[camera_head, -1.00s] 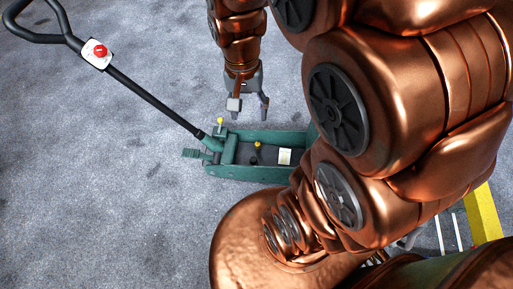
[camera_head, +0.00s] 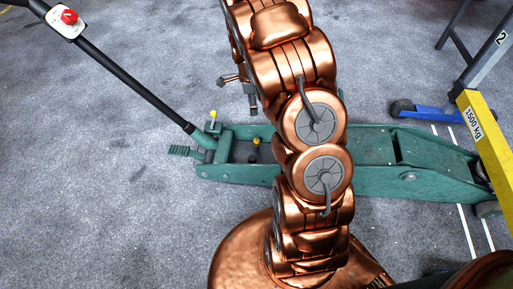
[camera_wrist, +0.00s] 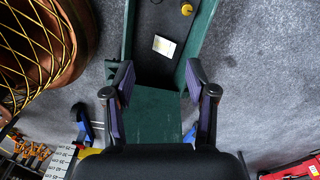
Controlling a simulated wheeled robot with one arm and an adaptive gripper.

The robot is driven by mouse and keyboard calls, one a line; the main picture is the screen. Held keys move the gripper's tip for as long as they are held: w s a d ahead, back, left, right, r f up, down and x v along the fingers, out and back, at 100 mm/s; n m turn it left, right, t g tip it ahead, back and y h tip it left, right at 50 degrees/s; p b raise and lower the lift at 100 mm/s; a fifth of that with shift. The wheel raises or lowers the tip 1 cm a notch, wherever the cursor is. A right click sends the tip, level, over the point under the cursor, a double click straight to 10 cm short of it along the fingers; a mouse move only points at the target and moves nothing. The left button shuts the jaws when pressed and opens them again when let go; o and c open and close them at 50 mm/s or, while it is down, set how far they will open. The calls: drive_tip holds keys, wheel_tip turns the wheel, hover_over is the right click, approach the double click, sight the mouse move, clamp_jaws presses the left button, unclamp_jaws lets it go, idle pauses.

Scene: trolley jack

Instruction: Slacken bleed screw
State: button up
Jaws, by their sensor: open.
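The green trolley jack (camera_head: 440,182) lies on the floor behind my arm in the head view. Two yellow-topped parts show at its handle end: one (camera_head: 213,115) stands by the handle socket, another (camera_head: 255,142) rises from the dark recess. I cannot tell which is the bleed screw. My gripper (camera_head: 238,95) is open and empty, beyond the jack's far side in that picture and partly hidden by my arm. In the wrist view my open fingers (camera_wrist: 158,85) frame the jack's green body (camera_wrist: 155,115). One yellow knob (camera_wrist: 187,9) shows at the top edge, past a white label (camera_wrist: 163,46).
The jack's black handle (camera_head: 125,80) slants up left and carries a plate with a red knob (camera_head: 69,16). A yellow beam marked 1500 kg (camera_head: 480,130) and a blue foot (camera_head: 430,112) stand at right. Floor at left is clear.

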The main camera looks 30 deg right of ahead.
sight(257, 140)
drive_tip(key=w+d+f+m+b, duration=0.1)
drive_tip(key=f+m+b, duration=0.1)
drive_tip(key=f, duration=0.5)
drive_tip(key=w+d+f+m+b, duration=0.2)
drive_tip(key=f+b, duration=0.1)
drive_tip(key=f, duration=0.5)
drive_tip(key=w+d+f+m+b, duration=0.2)
drive_tip(key=f+b, duration=0.1)
drive_tip(key=f, duration=0.5)
drive_tip(key=shift+m+t, duration=0.3)
drive_tip(key=shift+s+f+b, duration=0.1)
drive_tip(key=shift+f+b, duration=1.5)
drive_tip(key=shift+f, duration=2.25)
clamp_jaws()
